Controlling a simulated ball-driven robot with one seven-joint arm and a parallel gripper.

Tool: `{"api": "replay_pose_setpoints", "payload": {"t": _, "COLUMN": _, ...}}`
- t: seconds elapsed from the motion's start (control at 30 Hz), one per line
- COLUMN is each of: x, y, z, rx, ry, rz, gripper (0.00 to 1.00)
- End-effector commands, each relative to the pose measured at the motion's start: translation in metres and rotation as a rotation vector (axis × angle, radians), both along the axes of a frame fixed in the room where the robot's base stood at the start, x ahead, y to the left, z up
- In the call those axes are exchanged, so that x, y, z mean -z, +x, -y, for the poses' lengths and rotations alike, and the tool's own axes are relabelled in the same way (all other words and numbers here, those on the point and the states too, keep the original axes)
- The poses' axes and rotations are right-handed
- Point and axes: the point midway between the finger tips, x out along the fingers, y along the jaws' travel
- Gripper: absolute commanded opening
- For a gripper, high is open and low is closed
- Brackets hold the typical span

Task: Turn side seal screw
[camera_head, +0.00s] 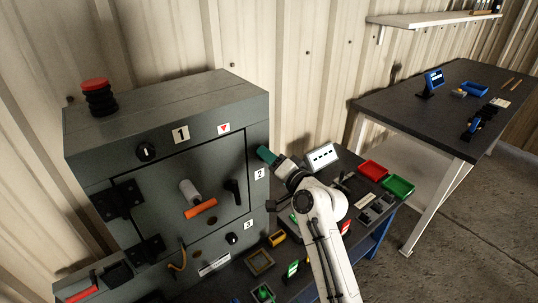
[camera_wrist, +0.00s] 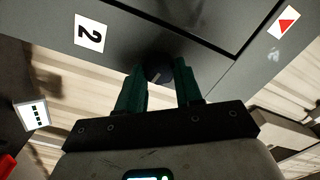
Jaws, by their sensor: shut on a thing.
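My gripper (camera_head: 268,157) is at the right side of the grey enclosure (camera_head: 100,160), near the label 2 (camera_head: 259,174), in the head view. In the wrist view its two green fingers (camera_wrist: 159,92) stand on either side of a dark round knob, the side seal screw (camera_wrist: 158,70), on the enclosure's edge. The fingers are shut on this knob. Its lower part lies between the fingers, and the arm and enclosure hide it in the head view. I cannot tell how far it is turned.
The enclosure's front has a black handle (camera_head: 233,191), an orange-ended grip (camera_head: 200,208) and dark knobs. A red tray (camera_head: 373,170) and a green tray (camera_head: 398,186) lie on the bench right of my arm. A second dark table (camera_head: 440,110) stands farther right.

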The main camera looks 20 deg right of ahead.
Motion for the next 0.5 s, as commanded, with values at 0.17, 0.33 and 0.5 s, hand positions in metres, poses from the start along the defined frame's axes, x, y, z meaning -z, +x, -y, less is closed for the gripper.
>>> {"api": "replay_pose_setpoints", "payload": {"t": 0.17, "x": 0.0001, "y": -0.0001, "z": 0.0002, "rx": 0.000, "ry": 0.080, "rz": -0.028, "gripper": 0.04}}
{"api": "replay_pose_setpoints", "payload": {"t": 0.33, "x": 0.0010, "y": -0.0001, "z": 0.0007, "rx": 0.000, "ry": 0.123, "rz": -0.042, "gripper": 0.04}}
{"api": "replay_pose_setpoints", "payload": {"t": 0.5, "x": 0.0016, "y": -0.0001, "z": 0.0010, "rx": 0.002, "ry": 0.139, "rz": -0.048, "gripper": 0.04}}
